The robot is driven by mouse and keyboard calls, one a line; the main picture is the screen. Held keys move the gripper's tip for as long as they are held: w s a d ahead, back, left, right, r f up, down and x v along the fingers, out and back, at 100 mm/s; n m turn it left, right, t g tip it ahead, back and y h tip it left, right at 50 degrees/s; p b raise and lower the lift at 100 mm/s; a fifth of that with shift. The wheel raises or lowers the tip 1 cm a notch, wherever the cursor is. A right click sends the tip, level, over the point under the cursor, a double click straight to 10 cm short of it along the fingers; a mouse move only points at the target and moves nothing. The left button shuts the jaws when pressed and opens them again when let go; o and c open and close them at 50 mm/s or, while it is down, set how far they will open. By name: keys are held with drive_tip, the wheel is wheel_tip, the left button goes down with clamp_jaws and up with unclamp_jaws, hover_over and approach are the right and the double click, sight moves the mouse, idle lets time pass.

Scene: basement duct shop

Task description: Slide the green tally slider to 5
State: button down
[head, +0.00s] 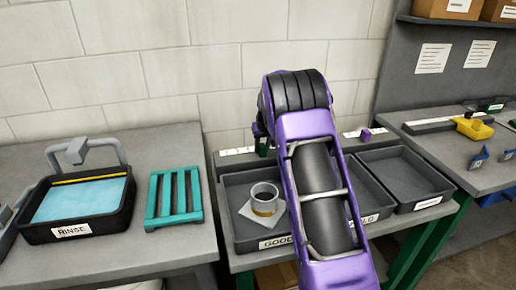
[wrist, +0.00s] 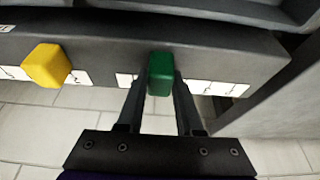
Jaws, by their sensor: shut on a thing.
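The green tally slider (wrist: 161,66) is a small block on a dark rail (wrist: 215,45) with white marked strips, in the wrist view. My gripper (wrist: 161,88) is shut on it, one finger on each side. The strip (wrist: 225,89) shows on both sides of the green slider, but its numbers are too small to read, so I cannot tell which number it stands at. In the head view the green slider (head: 263,146) is a small dark green patch at the back of the bench, beside my arm, which hides much of the rail.
A yellow slider (wrist: 46,65) sits left of the green one in the wrist view. In the head view, a purple slider (head: 366,134) stands on the strip right of my arm.

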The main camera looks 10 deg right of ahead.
drive_tip(key=c, duration=0.6)
unclamp_jaws()
drive_tip(key=shift+o, duration=0.2)
drive_tip(key=p+v, duration=0.1)
drive_tip(key=v, duration=1.6)
drive_tip(key=shift+s+r, duration=0.15)
